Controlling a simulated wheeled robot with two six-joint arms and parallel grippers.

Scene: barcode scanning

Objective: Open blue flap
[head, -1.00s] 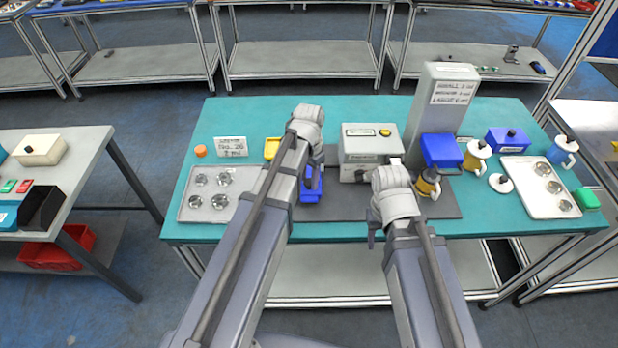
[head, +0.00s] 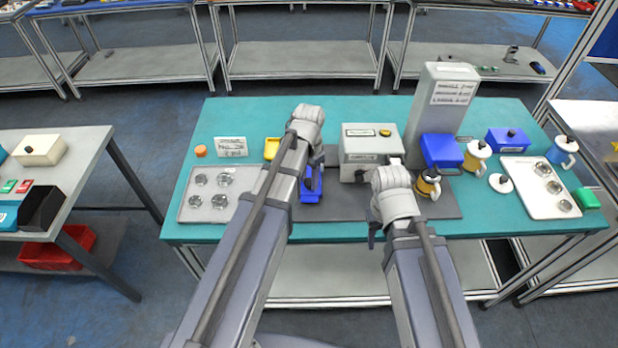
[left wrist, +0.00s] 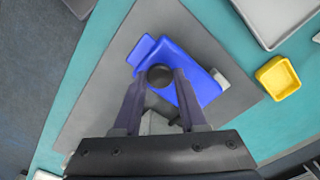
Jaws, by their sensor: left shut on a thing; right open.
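A blue flap (left wrist: 180,65) with a round black knob (left wrist: 160,76) shows in the left wrist view, over a dark grey mat. My left gripper (left wrist: 162,80) has its fingers shut on the knob, one on each side. In the head view the blue part (head: 311,194) is partly hidden by my left gripper (head: 315,172) and forearm. What lies under the flap is hidden, so I cannot tell how far it stands open. My right gripper (head: 374,230) is open and empty at the front of the mat; its wrist covers part of it.
A grey machine (head: 371,147) stands between my arms. A yellow tray (head: 271,148) and metal tray (head: 190,184) lie to the left.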

